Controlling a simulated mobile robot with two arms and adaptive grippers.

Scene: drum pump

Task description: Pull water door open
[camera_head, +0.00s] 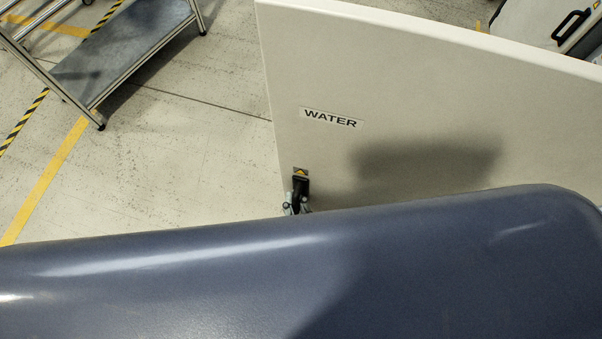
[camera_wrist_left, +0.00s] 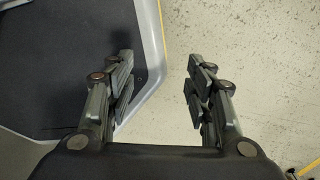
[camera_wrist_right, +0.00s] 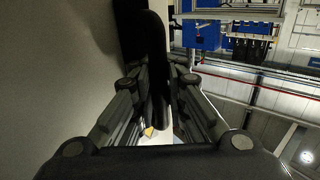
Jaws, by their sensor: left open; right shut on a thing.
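The water door (camera_head: 400,110) is a large off-white panel with a "WATER" label in the head view. Its black handle (camera_head: 300,186) sits near the door's lower left edge, below the label. My right gripper (camera_head: 297,207) is at the handle, mostly hidden behind my blue-grey arm. In the right wrist view, the black handle (camera_wrist_right: 153,55) runs between the fingers of my right gripper (camera_wrist_right: 158,88), which is shut on it. The door's pale face fills the left of that view. My left gripper (camera_wrist_left: 160,75) is open and empty above the floor in the left wrist view.
A metal-framed cart (camera_head: 125,45) with a grey shelf stands at the upper left. A white unit with a black grip (camera_head: 571,25) is at the upper right. The floor (camera_head: 190,130) left of the door is clear, with yellow tape lines.

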